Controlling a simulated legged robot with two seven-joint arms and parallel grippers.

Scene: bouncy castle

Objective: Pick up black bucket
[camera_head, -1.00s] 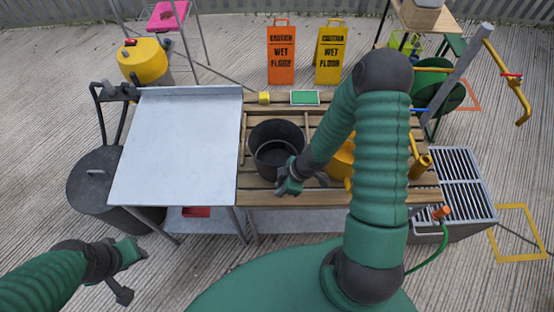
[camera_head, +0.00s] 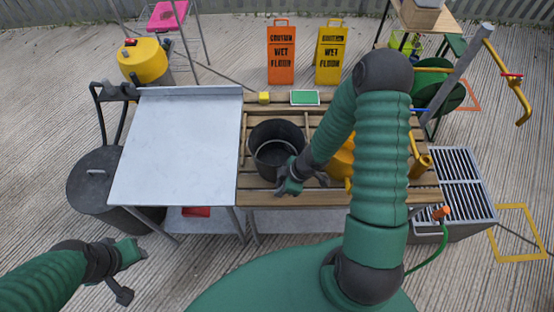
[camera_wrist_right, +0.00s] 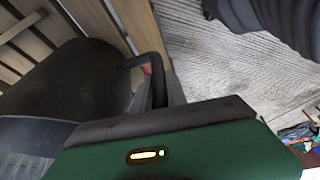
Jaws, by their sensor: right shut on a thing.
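The black bucket (camera_head: 276,140) stands upright on the slatted wooden table, left of my right arm. My right gripper (camera_head: 288,184) is at the bucket's near right side and is shut on it.
A yellow bucket (camera_head: 342,158) stands behind my right arm. A bare grey metal table (camera_head: 178,145) adjoins on the left. A yellow block (camera_head: 264,98) and a green-topped tray (camera_head: 305,98) lie at the wooden table's back edge. Orange (camera_head: 281,55) and yellow (camera_head: 329,55) wet-floor signs stand behind.

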